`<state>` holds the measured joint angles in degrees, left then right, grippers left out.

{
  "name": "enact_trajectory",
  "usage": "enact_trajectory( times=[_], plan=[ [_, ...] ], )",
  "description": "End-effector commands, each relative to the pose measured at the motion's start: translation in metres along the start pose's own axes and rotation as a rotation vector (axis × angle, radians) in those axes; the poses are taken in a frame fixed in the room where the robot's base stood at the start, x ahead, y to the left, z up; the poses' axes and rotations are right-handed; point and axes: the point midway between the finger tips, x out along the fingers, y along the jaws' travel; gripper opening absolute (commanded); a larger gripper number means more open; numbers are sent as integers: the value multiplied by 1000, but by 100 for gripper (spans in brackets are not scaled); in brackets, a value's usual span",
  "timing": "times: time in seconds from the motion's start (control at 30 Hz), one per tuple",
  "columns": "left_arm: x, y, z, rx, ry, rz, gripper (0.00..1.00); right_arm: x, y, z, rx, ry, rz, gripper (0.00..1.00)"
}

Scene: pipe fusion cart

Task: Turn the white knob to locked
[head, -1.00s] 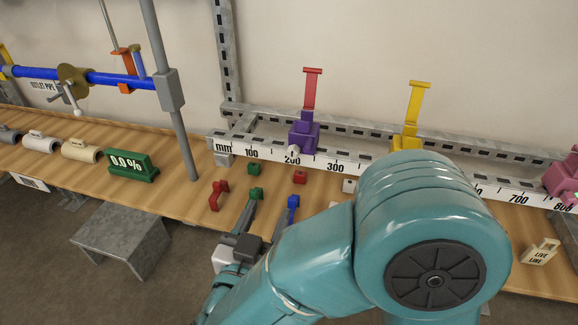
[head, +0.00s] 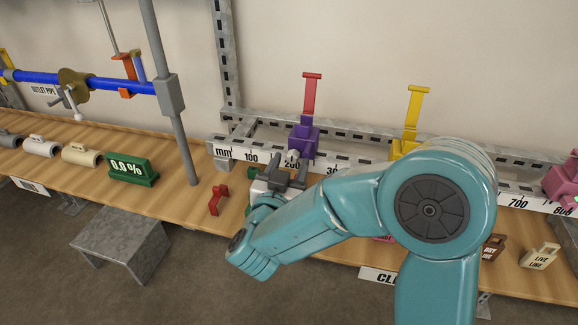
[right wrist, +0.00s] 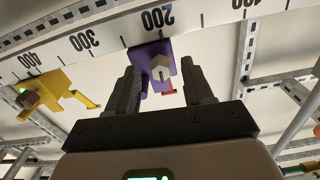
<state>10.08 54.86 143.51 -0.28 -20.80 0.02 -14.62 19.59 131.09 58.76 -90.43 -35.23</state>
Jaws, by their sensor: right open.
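The white knob (head: 293,156) is on the front of the purple clamp (head: 303,138), near the 200 mark of the ruler rail. In the right wrist view the knob (right wrist: 160,67) shows between my fingertips, with the purple clamp (right wrist: 146,57) behind it. My right gripper (head: 290,166) is open and empty just in front of the knob; it also shows in the right wrist view (right wrist: 161,74). I cannot tell whether the fingers are around the knob or short of it, and no contact is clear. My left gripper is not in view.
The ruler rail (head: 232,153) runs along the back of the wooden bench. A yellow clamp (head: 407,143) stands to the right on it. A red part (head: 218,200) lies left of my gripper.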

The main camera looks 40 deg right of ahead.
Motion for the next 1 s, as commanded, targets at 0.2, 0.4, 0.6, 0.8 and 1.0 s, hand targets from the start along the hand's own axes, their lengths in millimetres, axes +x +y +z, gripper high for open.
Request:
enact_trajectory(
  times=[0.2,0.4,0.6,0.8,1.0],
  plan=[
    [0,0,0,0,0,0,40,0,0,0,0,0,0,12],
    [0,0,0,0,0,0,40,0,0,0,2,0,0,0],
    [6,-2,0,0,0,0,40,-1,0,2,40,1,0,0],
    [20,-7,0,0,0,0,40,0,-1,4,151,1,0,0],
    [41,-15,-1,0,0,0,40,0,-1,5,326,2,0,0]
  ],
)
